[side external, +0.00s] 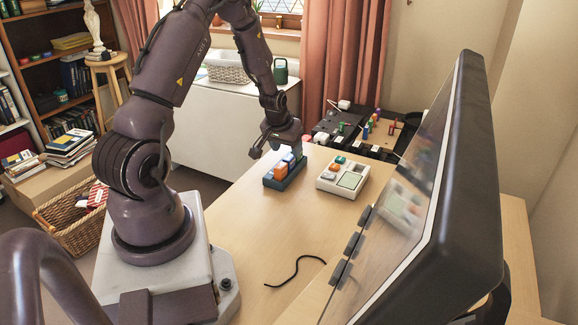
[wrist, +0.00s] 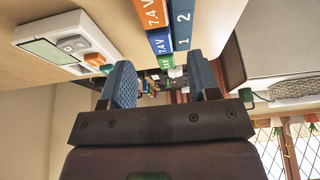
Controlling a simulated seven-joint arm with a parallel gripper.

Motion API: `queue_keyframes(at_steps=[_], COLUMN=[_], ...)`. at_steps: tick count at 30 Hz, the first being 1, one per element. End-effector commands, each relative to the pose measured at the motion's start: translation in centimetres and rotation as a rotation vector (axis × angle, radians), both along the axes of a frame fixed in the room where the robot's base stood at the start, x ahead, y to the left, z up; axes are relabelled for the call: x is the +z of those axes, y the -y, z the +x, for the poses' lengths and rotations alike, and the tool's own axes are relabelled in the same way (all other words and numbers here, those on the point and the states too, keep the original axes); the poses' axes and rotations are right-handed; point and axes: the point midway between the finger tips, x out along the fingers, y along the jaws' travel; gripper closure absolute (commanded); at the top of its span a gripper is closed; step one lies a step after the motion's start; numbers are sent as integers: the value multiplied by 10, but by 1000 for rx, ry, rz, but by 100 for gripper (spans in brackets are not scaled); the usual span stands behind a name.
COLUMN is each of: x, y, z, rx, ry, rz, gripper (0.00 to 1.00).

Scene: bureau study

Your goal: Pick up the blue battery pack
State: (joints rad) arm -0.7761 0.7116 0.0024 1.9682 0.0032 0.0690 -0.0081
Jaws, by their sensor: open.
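The blue battery pack (wrist: 160,42), marked 7.4V, stands in a row between an orange pack (wrist: 148,13) and a green pack (wrist: 166,62) in the wrist view. They sit in a dark blue dock (wrist: 184,18) numbered 1 and 2. In the side view the dock (side external: 284,184) is on the desk, with the orange pack (side external: 281,171) clear and the blue pack (side external: 290,159) partly hidden by the gripper. My gripper (wrist: 160,76) is open and empty, its two fingers apart. In the side view it is just above and behind the dock (side external: 277,150).
A white device with a screen (side external: 343,176) lies on the desk just right of the dock. A large monitor (side external: 440,190) stands at the right. A black cable (side external: 296,270) lies on the front desk. The desk (side external: 250,245) left of the cable is clear.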

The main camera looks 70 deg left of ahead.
Motion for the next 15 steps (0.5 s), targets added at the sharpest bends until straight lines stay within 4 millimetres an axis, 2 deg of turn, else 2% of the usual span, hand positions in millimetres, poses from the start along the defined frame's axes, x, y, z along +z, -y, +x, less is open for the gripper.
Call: queue_keyframes(at_steps=[9, 15], x=[-38, -50], y=[-10, -14], z=[7, 11], rx=[-1, -1], ry=[-2, 0], rz=[-1, 0], gripper=[45, 45])
